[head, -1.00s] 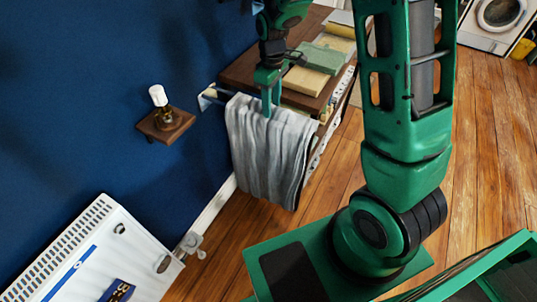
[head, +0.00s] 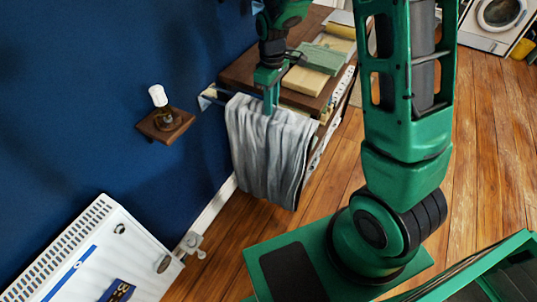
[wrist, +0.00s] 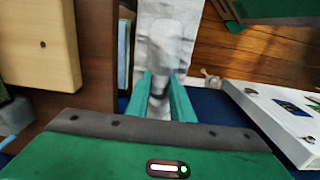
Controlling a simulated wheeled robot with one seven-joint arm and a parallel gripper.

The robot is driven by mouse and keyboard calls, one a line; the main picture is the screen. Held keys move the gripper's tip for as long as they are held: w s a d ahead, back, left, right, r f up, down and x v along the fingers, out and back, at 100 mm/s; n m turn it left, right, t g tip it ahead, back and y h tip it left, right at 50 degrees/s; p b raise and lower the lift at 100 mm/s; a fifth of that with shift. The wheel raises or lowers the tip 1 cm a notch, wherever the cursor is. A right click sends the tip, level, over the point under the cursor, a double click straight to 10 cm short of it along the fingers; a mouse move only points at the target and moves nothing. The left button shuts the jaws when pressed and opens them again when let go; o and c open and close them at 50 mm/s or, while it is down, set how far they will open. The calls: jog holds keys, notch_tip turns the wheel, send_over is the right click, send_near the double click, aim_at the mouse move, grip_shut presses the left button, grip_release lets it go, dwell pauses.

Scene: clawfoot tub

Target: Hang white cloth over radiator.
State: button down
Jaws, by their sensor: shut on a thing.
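My gripper (head: 270,105) is at the cloth's top edge, pointing down, shut on the cloth. In the wrist view the cloth (wrist: 165,50) runs away from between my green fingers (wrist: 160,95). The white radiator (head: 95,255) is on the blue wall at the lower left, apart from the cloth. It also shows at the right of the wrist view (wrist: 275,115).
Pipe valves (head: 190,243) stick out beside the radiator. The wooden floor (head: 215,265) in front is clear.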

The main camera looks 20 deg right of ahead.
jog(key=shift+r, duration=0.45)
dwell(0.5)
jog(key=shift+r, duration=3.45)
